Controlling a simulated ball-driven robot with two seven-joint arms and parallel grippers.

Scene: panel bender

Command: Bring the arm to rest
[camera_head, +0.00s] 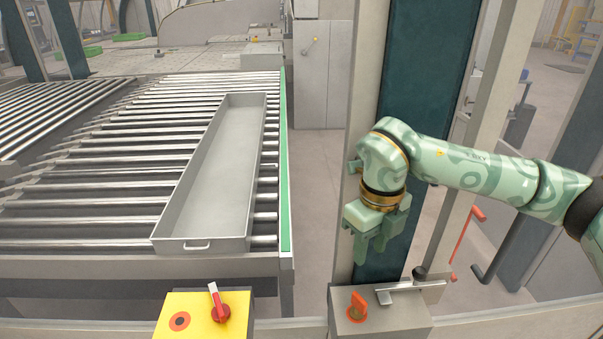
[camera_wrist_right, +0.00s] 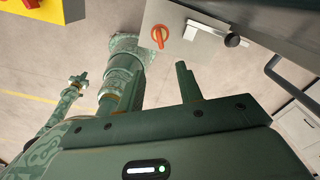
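My right arm comes in from the right in the head view, and its gripper (camera_head: 371,247) points down in front of the dark green post. The fingers hang above and behind the grey box with the orange switch, apart from it. In the right wrist view, two fingers (camera_wrist_right: 148,92) stand apart with nothing between them. My left arm is not in the head view. A patterned green limb at the left of the wrist view looks like my left arm, but its small end (camera_wrist_right: 77,83) does not show whether a gripper there is open.
A long grey metal tray (camera_head: 205,190) lies on the roller conveyor (camera_head: 95,215) at left. In front stand a yellow switch box (camera_head: 180,305) with a red handle and a grey box (camera_head: 390,318) with an orange switch and lever. The post (camera_head: 425,75) is close behind my right gripper.

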